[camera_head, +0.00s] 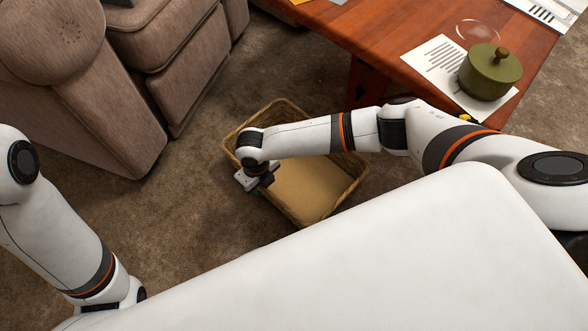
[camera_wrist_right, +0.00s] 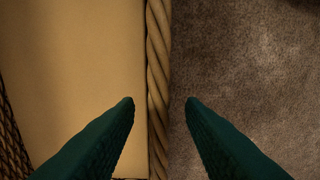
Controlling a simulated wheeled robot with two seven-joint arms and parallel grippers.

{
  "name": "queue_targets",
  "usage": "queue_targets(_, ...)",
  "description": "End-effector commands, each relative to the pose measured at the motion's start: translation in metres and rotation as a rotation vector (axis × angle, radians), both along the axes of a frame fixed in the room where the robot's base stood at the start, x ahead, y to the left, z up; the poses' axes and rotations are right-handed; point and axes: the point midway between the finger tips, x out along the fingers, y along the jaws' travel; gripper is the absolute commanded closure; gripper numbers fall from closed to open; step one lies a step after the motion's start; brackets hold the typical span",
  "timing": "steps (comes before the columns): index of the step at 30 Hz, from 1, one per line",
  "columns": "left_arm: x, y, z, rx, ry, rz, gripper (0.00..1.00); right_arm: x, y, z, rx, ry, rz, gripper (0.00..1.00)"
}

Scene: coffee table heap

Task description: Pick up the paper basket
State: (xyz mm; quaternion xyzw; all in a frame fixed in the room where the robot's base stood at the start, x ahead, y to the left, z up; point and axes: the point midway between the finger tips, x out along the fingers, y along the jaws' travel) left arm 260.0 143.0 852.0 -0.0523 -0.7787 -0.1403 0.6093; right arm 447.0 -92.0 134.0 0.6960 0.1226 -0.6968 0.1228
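The paper basket (camera_head: 312,187) is a woven, rectangular, tan basket with a braided rim and a plain inside. It sits on the carpet in the middle of the head view and looks empty. My right forearm crosses over it and hides part of it. My right gripper (camera_head: 257,180) is at the basket's left edge. In the right wrist view, the braided rim (camera_wrist_right: 158,70) runs between its two green fingers, which are open. One finger is over the inside of the basket and the other over the carpet. My left arm is at the left, and its gripper is out of view.
A brown armchair (camera_head: 110,110) stands at the upper left. A wooden table (camera_head: 345,30) stands at the upper right, close to the basket, with a green lidded pot (camera_head: 488,75) and a printed sheet (camera_head: 432,58). Carpet (camera_head: 185,225) is clear left of the basket.

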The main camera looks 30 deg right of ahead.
Motion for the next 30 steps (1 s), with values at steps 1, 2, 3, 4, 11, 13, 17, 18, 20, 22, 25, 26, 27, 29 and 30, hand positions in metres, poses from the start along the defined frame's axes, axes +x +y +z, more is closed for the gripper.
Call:
queue_targets(1, -0.0006, 0.0, 0.0003, -0.001, -0.002, 0.0, 0.64, 0.0, 0.0002, -0.0008, 0.0, 0.0, 0.0, 0.64)
queue_targets(2, -0.0006, 0.0, 0.0006, 0.0, -0.002, 0.0, 0.64, 0.0, 0.0002, -0.0006, 0.0, 0.0, 0.0, 0.64)
queue_targets(3, -0.0004, 0.0, 0.0008, 0.0, -0.001, 0.0, 0.64, 0.0, 0.0002, -0.0002, 0.0, 0.0, 0.0, 0.64)
queue_targets(4, -0.0004, 0.0, 0.0009, 0.0, -0.001, 0.0, 0.64, -0.0001, 0.0002, -0.0001, 0.0, 0.0, 0.0, 0.64)
queue_targets(11, -0.0003, -0.0001, 0.0008, 0.0, -0.001, 0.0, 0.64, -0.0001, 0.0002, 0.0, 0.0, 0.0, 0.0, 0.89)
queue_targets(13, -0.0004, -0.0001, 0.0008, 0.0, -0.001, 0.0, 0.64, -0.0001, 0.0002, 0.0, 0.0, 0.0, 0.0, 1.0)
queue_targets(17, -0.0005, -0.0001, 0.0008, -0.001, -0.002, 0.0, 0.64, -0.0001, 0.0002, 0.0, 0.001, 0.0, 0.0, 1.0)
queue_targets(18, -0.0006, -0.0002, 0.0008, -0.001, -0.002, 0.0, 0.64, -0.0001, 0.0002, 0.0, 0.001, 0.0, 0.0, 1.0)
queue_targets(20, -0.0007, -0.0002, 0.0007, -0.001, -0.002, 0.0, 0.64, -0.0001, 0.0003, 0.0, 0.001, -0.001, 0.0, 1.0)
queue_targets(22, -0.0006, -0.0001, 0.0007, -0.001, -0.002, 0.0, 0.64, -0.0001, 0.0003, -0.0001, 0.001, -0.001, 0.0, 1.0)
queue_targets(25, -0.0006, -0.0001, 0.0007, 0.0, -0.002, -0.001, 0.64, -0.0001, 0.0003, -0.0002, 0.002, 0.0, -0.001, 1.0)
queue_targets(26, -0.0006, -0.0001, 0.0007, 0.0, -0.002, -0.001, 0.64, -0.0001, 0.0004, -0.0002, 0.002, 0.0, -0.001, 1.0)
queue_targets(27, -0.0006, -0.0001, 0.0006, 0.0, -0.002, -0.001, 0.64, -0.0001, 0.0004, -0.0002, 0.002, 0.0, -0.001, 1.0)
queue_targets(29, -0.0006, -0.0001, 0.0006, 0.0, -0.002, -0.001, 0.64, -0.0001, 0.0004, -0.0003, 0.002, 0.0, -0.001, 1.0)
queue_targets(30, -0.0006, -0.0001, 0.0006, 0.0, -0.002, -0.001, 0.64, -0.0001, 0.0004, -0.0003, 0.002, 0.0, -0.001, 1.0)
